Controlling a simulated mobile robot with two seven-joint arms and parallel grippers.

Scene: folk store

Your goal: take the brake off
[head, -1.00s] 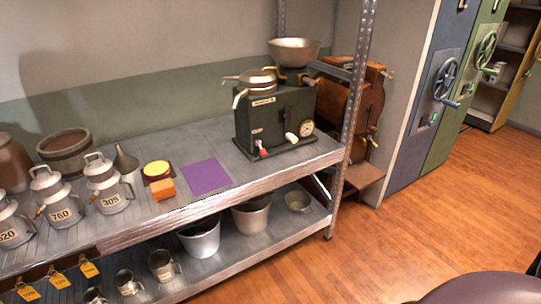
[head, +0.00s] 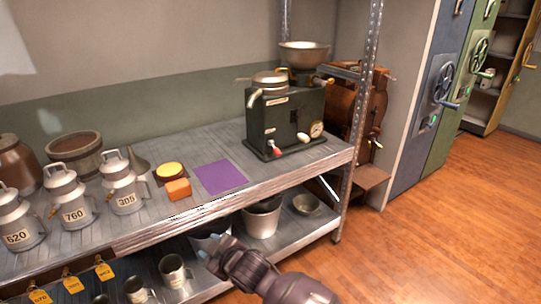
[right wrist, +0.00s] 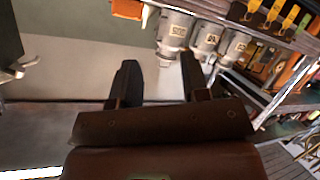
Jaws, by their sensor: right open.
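A dark machine (head: 285,120) stands on the shelf's upper board, with a metal bowl (head: 304,52) on top. Low on its front are a small red-tipped lever (head: 276,152) and a pale knob (head: 303,136); I cannot tell which is the brake. My right gripper (head: 213,254) is low in front of the shelf, left of and below the machine, apart from it. In the right wrist view the gripper (right wrist: 160,78) has its fingers apart with nothing between them. A dark block with a pale handle at that view's left edge is probably the machine (right wrist: 8,35). My left gripper is not seen.
Numbered metal cans (head: 74,205), an orange block (head: 178,189), a yellow round piece (head: 169,170) and a purple mat (head: 220,177) share the upper board. Buckets (head: 262,220) and mugs stand below. A metal shelf post (head: 361,110) rises right of the machine. The floor (head: 440,230) at right is clear.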

